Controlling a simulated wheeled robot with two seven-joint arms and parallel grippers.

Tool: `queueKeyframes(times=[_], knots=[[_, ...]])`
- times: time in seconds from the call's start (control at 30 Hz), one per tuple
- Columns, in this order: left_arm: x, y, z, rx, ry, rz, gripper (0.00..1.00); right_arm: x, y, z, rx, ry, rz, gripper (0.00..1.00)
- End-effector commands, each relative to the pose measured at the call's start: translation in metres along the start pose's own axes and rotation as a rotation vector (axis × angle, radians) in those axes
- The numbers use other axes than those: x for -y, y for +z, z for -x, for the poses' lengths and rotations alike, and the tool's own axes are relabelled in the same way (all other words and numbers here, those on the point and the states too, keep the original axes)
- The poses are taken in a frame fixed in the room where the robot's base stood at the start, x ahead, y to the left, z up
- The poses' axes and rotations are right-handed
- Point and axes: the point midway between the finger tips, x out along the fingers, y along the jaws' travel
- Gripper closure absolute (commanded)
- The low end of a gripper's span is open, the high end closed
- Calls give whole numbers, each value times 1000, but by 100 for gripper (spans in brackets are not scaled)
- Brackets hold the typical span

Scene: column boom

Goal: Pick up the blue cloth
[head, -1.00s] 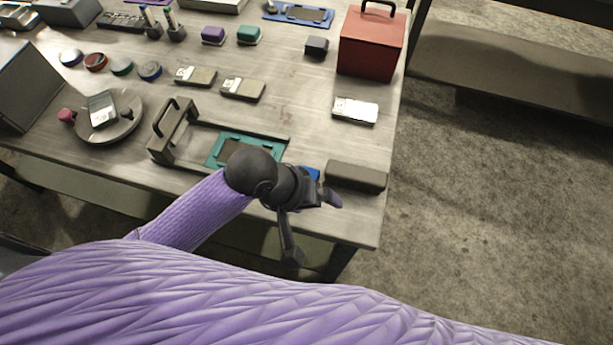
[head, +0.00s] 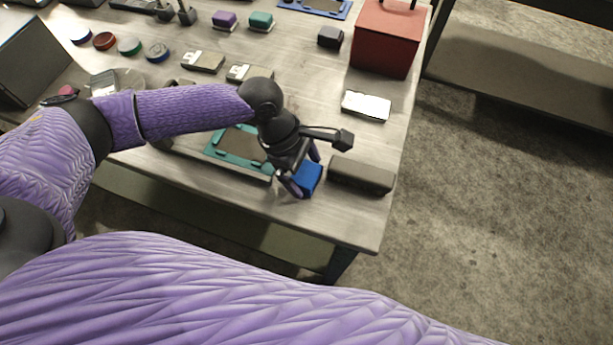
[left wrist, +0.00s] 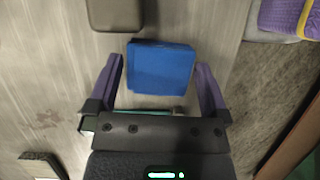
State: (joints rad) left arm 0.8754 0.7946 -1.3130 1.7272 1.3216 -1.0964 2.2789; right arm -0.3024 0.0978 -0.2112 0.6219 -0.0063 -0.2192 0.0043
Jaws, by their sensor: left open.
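The blue cloth (head: 309,177) is a small folded block near the front edge of the workbench. It lies between a teal frame and a dark grey block in the head view. In the left wrist view the blue cloth (left wrist: 160,68) sits between the two purple-sided fingers, with a gap on each side. My left gripper (head: 301,179) is open and points down at the cloth, and it also shows in the left wrist view (left wrist: 160,82). In the head view the gripper hides part of the cloth. My right gripper is not in view.
A dark grey block (head: 361,175) lies close to the right of the cloth. A teal frame (head: 232,152) lies to the left, partly under my arm. A white-topped box (head: 366,105) and a red box (head: 388,40) stand farther back. The bench edge is close in front.

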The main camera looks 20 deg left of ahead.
Motion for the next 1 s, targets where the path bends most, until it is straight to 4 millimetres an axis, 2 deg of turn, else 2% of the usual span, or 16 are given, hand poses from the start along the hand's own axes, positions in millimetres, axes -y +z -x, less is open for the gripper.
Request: queueKeyframes(times=[0.07,0.27,0.6,0.83,1.0], knots=[[0,0,-9,1,1,-1,0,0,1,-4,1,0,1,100],[0,1,-8,1,2,-1,0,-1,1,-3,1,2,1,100],[0,1,-7,1,2,-2,67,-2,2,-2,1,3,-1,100],[0,3,-2,1,3,-2,67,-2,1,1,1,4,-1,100],[-1,21,40,2,6,-5,67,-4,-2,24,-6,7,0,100]])
